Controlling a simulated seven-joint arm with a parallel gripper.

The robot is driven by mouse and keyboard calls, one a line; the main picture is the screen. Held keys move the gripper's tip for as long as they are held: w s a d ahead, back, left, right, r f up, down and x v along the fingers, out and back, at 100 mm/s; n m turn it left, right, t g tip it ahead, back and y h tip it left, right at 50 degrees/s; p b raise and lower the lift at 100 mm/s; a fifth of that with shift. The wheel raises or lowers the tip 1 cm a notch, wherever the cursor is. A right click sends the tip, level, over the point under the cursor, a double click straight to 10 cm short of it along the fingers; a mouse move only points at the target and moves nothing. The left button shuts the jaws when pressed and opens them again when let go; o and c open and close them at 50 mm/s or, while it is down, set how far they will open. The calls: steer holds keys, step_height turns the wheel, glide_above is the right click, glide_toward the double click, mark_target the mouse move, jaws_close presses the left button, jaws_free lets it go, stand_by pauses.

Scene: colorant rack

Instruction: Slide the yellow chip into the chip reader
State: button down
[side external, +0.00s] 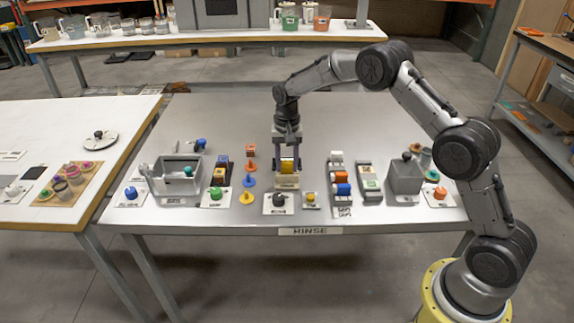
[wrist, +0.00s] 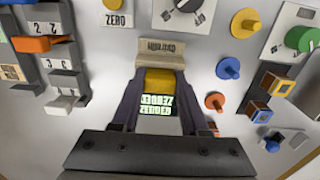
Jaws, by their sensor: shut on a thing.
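My gripper (side external: 287,165) points straight down at the middle of the table, with its fingers closed on the yellow chip (side external: 288,166). In the wrist view the yellow chip (wrist: 160,80) lies between my fingertips (wrist: 160,85). A beige block with a dark label (wrist: 161,53), which looks like the chip reader, is right against the chip in that view. In the side view this beige block (side external: 287,183) is directly below the chip. A lit green text display (wrist: 157,103) shows between my fingers. I cannot tell how far the chip is inside the block.
A black dial (side external: 279,199) and a yellow button (side external: 310,197) sit in front. Round orange, blue and yellow pieces (side external: 250,181) form a column at left. Chip racks stand at left (side external: 219,173) and right (side external: 342,188). A grey bin (side external: 405,176) is farther right.

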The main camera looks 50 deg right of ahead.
steer(key=shift+r, duration=1)
steer(key=shift+f, duration=1.45)
steer(key=shift+r, duration=0.2)
steer(key=shift+r, duration=1.3)
steer(key=shift+s+f, duration=0.1)
steer(key=shift+f, duration=1.4)
stand_by(0.5)
steer(key=shift+r, duration=0.2)
steer(key=shift+r, duration=1.3)
steer(key=shift+f, duration=0.1)
stand_by(0.5)
